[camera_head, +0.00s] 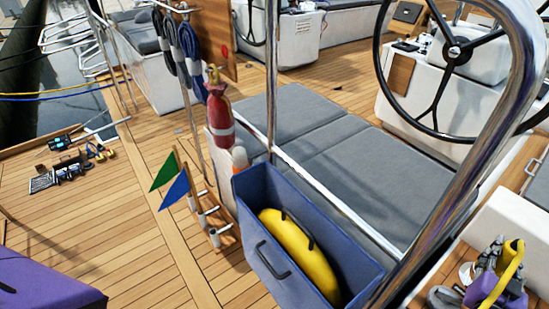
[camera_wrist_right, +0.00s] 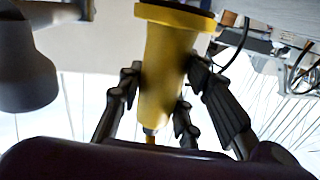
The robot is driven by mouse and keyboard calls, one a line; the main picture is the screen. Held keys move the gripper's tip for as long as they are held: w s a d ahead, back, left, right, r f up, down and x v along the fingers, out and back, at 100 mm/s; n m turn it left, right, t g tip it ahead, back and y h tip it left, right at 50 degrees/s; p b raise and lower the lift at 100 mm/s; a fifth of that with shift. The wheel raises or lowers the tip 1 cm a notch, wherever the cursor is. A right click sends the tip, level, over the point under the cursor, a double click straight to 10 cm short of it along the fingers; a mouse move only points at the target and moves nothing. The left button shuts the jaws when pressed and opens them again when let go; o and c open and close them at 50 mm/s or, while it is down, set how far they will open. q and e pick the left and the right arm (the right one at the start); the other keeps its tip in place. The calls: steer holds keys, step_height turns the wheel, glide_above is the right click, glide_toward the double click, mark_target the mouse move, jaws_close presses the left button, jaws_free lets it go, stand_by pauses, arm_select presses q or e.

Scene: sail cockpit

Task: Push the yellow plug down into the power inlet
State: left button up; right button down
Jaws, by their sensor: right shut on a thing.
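The yellow plug (camera_wrist_right: 168,70) fills the middle of the right wrist view, with a wide yellow collar at its top end and a thin yellow cable at its lower end. My right gripper (camera_wrist_right: 160,95) is shut on its body, with dark fingers on both sides. The fingers and plug body are mostly hidden there. I cannot make out the power inlet, or whether the plug touches it. My left gripper is not in view.
A grey rounded part (camera_head: 443,297) sits beside my right gripper. A steel rail (camera_head: 480,155) curves close by on the left. A blue bin (camera_head: 262,225) holding a yellow object (camera_head: 300,255) stands further left. Free teak deck (camera_head: 120,220) lies at the left.

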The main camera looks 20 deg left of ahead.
steer(key=shift+f, duration=0.15)
steer(key=c, duration=1.5)
jaws_free()
steer(key=shift+c, duration=0.2)
